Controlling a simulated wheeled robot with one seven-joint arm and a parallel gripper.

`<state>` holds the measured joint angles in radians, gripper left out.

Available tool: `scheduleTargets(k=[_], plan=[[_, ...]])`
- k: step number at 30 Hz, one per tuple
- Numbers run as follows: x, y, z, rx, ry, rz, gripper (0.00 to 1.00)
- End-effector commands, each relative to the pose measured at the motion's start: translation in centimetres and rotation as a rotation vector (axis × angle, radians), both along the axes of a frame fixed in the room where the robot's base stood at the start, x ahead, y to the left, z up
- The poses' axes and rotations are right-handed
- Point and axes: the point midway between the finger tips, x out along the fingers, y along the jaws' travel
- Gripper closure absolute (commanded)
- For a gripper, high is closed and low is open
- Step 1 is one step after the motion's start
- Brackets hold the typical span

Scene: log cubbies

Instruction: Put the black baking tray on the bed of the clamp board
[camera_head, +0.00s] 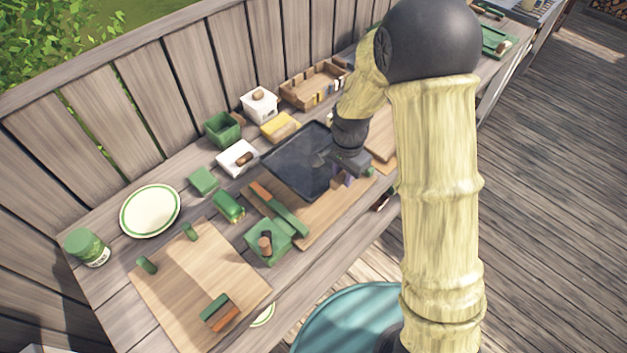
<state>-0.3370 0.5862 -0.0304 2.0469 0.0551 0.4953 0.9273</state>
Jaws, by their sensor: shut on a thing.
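The black baking tray (292,165) is a dark, flat rectangle over the middle of the bench. My gripper (345,172) is at its right side and shut on it; the fingertips are partly hidden by my wrist. A wooden board (322,218) with a long green and orange bar (280,210) lies just in front of the tray, and the tray overlaps its far side in the picture. Another wooden board (195,275) with two green pegs and a green and brown block lies at the front left. I cannot tell for certain which is the clamp board, or whether the tray touches anything below.
Behind the tray are a green box (222,130), a white container (259,104), a yellow block (280,126) and a wooden crate (313,85). A white box (237,158) and green blocks sit left of it. A plate (150,210) and a jar (87,247) stand far left. A fence backs the bench.

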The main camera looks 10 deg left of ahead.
Motion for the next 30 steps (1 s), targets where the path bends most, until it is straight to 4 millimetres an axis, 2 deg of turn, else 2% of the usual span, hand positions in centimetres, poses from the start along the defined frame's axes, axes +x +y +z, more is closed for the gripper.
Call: scheduleTargets(k=[5,12,15,25,30], plan=[[-0.1,0.0,-1.4,-0.001,0.003,0.001,1.00],[-0.1,0.1,-5.1,-0.001,0.004,0.002,1.00],[0.0,0.1,-5.7,0.000,0.001,0.002,1.00],[0.0,0.1,-6.0,0.000,0.000,0.002,1.00],[-0.1,0.0,-7.8,0.000,0.003,0.001,1.00]])
